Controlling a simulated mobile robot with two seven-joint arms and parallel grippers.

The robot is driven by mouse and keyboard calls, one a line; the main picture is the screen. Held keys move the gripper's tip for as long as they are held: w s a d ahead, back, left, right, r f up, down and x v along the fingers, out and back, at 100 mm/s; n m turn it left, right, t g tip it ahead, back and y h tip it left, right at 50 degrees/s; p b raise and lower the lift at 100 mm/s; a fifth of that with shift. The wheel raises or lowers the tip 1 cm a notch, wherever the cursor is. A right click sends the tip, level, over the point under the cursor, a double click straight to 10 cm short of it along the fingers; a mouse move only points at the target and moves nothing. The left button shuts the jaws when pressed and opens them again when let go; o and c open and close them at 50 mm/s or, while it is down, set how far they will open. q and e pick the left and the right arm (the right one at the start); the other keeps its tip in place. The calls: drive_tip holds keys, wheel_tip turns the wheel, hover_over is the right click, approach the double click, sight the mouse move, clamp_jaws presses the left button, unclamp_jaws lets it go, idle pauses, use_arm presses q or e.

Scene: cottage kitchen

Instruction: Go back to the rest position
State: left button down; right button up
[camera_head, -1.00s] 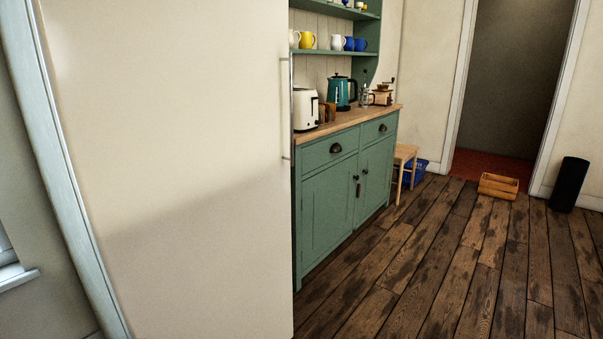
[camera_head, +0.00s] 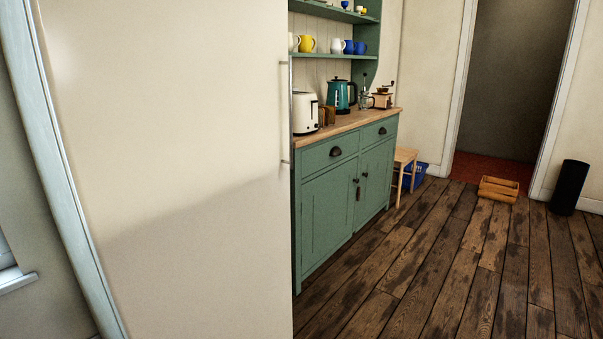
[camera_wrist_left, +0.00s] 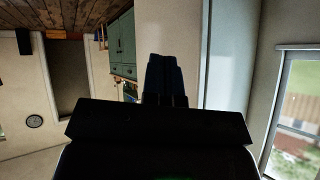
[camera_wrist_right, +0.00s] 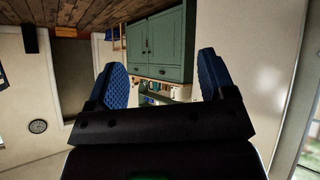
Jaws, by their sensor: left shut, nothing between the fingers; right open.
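My left gripper (camera_wrist_left: 165,75) shows dark in the left wrist view, its two fingers pressed together with nothing between them. My right gripper (camera_wrist_right: 163,80) shows in the right wrist view with its blue-padded fingers wide apart and nothing between them. Both wrist views show the room upside down. Neither gripper is in the head view, and neither touches anything that I can see.
A large cream fridge (camera_head: 170,160) fills the left of the head view, close by. Beyond it stand a green cabinet (camera_head: 328,210), a wooden stool (camera_head: 404,160), a wooden crate (camera_head: 498,189) and a black cylinder (camera_head: 569,187). The plank floor (camera_head: 440,265) is clear.

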use_arm(q)
wheel_tip(320, 180, up, 10)
drive_tip(key=s+n+t+p, duration=0.1)
drive_tip(key=p, duration=1.3)
drive_tip(key=shift+a+r, duration=0.2)
drive_tip(key=shift+a, duration=0.1)
use_arm(e)
wheel_tip(320, 180, up, 10)
drive_tip(key=m+t, duration=0.1)
drive_tip(key=shift+s+d, duration=0.15)
drive_tip(key=shift+d, duration=0.25)
